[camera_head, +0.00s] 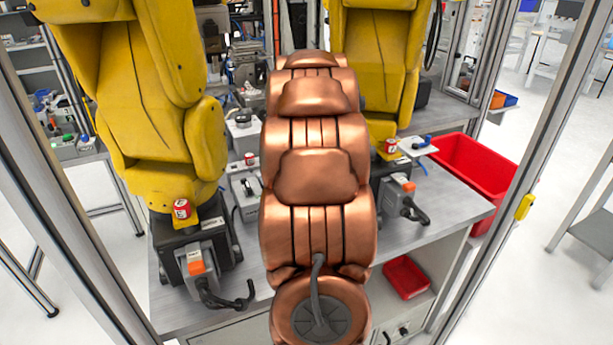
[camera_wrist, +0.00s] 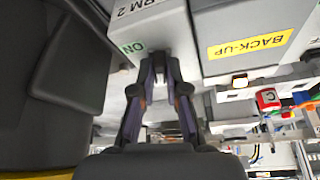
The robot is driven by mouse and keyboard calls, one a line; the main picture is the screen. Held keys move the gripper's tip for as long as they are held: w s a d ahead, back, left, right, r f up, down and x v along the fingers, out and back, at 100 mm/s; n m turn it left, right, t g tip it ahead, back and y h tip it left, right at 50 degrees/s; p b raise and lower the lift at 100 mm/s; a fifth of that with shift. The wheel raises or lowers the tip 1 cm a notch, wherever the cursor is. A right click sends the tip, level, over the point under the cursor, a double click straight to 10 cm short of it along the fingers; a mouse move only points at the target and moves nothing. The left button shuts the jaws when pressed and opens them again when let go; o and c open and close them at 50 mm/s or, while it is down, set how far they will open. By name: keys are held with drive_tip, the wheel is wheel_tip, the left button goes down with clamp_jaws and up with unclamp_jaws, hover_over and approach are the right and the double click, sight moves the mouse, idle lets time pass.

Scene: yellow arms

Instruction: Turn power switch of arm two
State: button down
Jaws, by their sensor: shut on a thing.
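In the wrist view, a light grey box (camera_wrist: 172,28) carries a label ending in "RM 2" and a green "ON" mark (camera_wrist: 132,47). My gripper (camera_wrist: 159,68) has its fingertips together right against this box, beside the "ON" mark. It is shut on a small part there, apparently the power switch, which the fingertips hide. I cannot tell which way the switch is turned. In the head view, two yellow arms (camera_head: 125,95) (camera_head: 375,60) stand on the bench, and my own copper arm hides my gripper.
A grey box with a yellow "BACK-UP" label (camera_wrist: 250,44) is close beside my gripper, and a red button-like piece (camera_wrist: 267,99) is further right. A large dark body (camera_wrist: 70,60) is close on the left. The metal bench (camera_head: 440,205) has a red bin (camera_head: 468,165) beside it.

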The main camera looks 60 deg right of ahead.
drive_tip(key=shift+n+t+y+b, duration=0.5)
drive_tip(key=shift+n+b, duration=0.75)
drive_tip(key=shift+n, duration=0.65)
drive_tip(key=shift+d, duration=0.1)
drive_tip(key=c, duration=1.2)
unclamp_jaws()
drive_tip(key=shift+r, duration=0.1)
drive_tip(key=v, duration=1.2)
drive_tip(key=shift+d, duration=0.1)
